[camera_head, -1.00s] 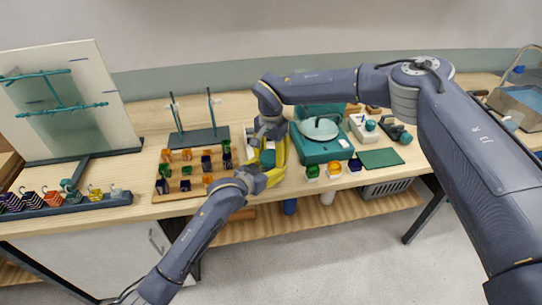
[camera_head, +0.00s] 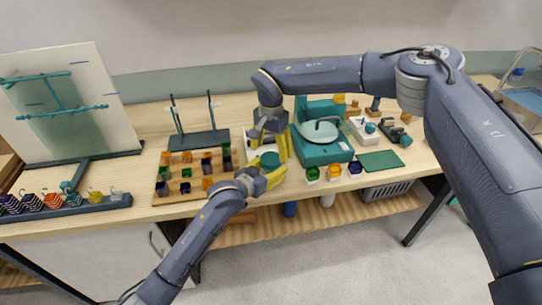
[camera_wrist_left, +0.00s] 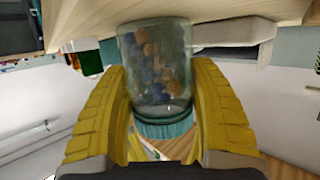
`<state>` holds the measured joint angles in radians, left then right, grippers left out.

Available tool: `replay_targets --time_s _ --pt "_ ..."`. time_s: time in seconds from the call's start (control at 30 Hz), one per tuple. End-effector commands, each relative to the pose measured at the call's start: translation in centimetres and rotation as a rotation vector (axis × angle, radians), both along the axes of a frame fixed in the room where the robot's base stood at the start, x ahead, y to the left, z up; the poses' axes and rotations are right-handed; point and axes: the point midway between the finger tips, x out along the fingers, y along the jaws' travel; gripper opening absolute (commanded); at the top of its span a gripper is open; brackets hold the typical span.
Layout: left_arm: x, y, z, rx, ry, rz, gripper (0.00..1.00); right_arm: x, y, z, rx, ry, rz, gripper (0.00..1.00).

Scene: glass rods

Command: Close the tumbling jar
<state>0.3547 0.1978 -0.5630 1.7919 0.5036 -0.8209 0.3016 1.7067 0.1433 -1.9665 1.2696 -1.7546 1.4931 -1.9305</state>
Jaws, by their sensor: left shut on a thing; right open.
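A glass tumbling jar (camera_wrist_left: 157,70) with brown and bluish pieces inside stands between the yellow fingers of my left gripper (camera_wrist_left: 158,95) in the left wrist view. My left gripper is shut on it. A teal lid (camera_wrist_left: 165,130) sits at the jar's mouth; whether it is fully tight I cannot tell. In the head view the lid (camera_head: 269,160) shows as a teal disc, and the fingers hide most of the jar. My right gripper (camera_head: 271,146) is open and empty, just above and behind the lid, its yellow fingers pointing down.
A wooden board (camera_head: 166,172) with coloured cubes lies left of the jar. A teal machine (camera_head: 325,152) stands close on the right, with small coloured pots (camera_head: 334,171) before it. A two-post stand (camera_head: 200,140) is behind the board. A green mat (camera_head: 380,160) lies further right.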

Motion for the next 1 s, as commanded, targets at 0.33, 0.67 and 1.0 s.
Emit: replay_targets --time_s 0.33,0.67,1.0 --pt "0.0 0.0 0.0 0.0 0.0 0.0 0.0 -0.1 0.0 0.8 0.001 0.001 0.0 0.78" --pt "0.0 0.0 0.0 0.0 0.0 0.0 0.0 0.0 0.0 0.8 0.0 0.001 0.0 1.0" --pt "0.0 0.0 0.0 0.0 0.0 0.0 0.0 0.0 0.0 3.1 0.0 -0.001 -0.001 1.0"
